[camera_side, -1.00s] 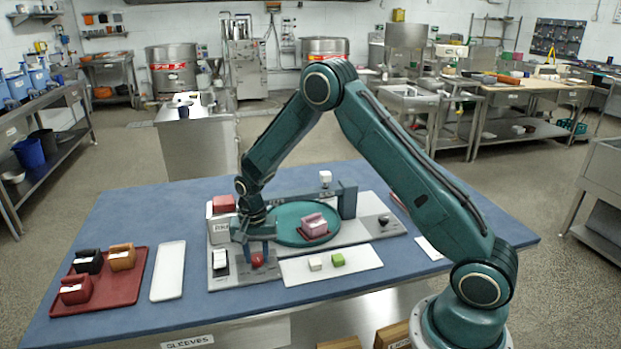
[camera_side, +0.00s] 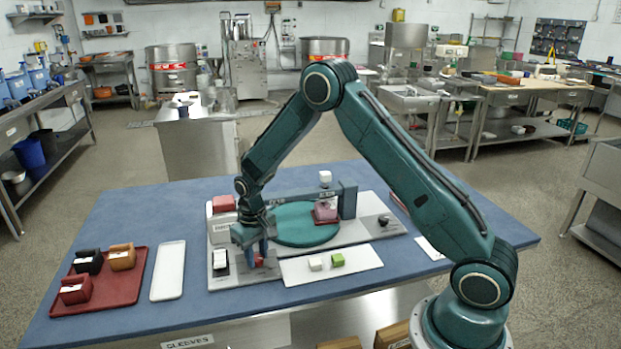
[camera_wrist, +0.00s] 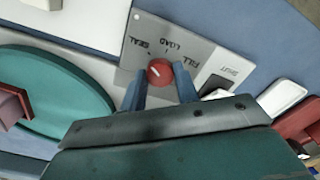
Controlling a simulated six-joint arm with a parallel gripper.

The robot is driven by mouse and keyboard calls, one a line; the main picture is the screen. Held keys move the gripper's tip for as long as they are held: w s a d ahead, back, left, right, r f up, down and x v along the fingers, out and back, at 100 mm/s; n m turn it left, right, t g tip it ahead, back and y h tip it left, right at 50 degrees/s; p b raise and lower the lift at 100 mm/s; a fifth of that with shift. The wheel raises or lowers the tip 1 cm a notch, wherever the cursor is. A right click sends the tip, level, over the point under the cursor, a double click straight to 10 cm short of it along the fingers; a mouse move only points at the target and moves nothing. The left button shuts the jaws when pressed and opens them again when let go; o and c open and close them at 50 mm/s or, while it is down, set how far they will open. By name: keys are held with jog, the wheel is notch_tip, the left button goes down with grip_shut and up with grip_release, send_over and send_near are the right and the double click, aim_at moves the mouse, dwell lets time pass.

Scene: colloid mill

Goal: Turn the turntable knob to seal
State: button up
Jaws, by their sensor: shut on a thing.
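The red turntable knob (camera_wrist: 160,72) sits on a grey panel (camera_wrist: 197,50) marked SEAL, LOAD and FILL. Its pale pointer slants to the upper left in the wrist view, roughly toward SEAL. My gripper (camera_wrist: 160,80) points down with its blue fingers on either side of the knob, shut on it. In the side view my gripper (camera_side: 257,260) partly hides the knob. The teal turntable (camera_side: 300,225) lies just behind, with a pink block (camera_side: 325,213) on a dark red base at its right rear, by the blue-grey upright (camera_side: 348,200).
A black-and-white switch (camera_side: 220,262) stands left of the knob. A white tray (camera_side: 355,270) with a white and a green block lies to the right. A red tray (camera_side: 120,290) with several boxes and an empty white tray (camera_side: 168,270) lie at left.

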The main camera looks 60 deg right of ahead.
aim_at(257, 257)
jog(key=shift+n, duration=0.4)
jog(key=o, duration=1)
jog(key=shift+c, duration=0.2)
jog(key=shift+r, duration=0.15)
notch_tip(257, 257, up, 14)
jog(key=shift+f, duration=0.2)
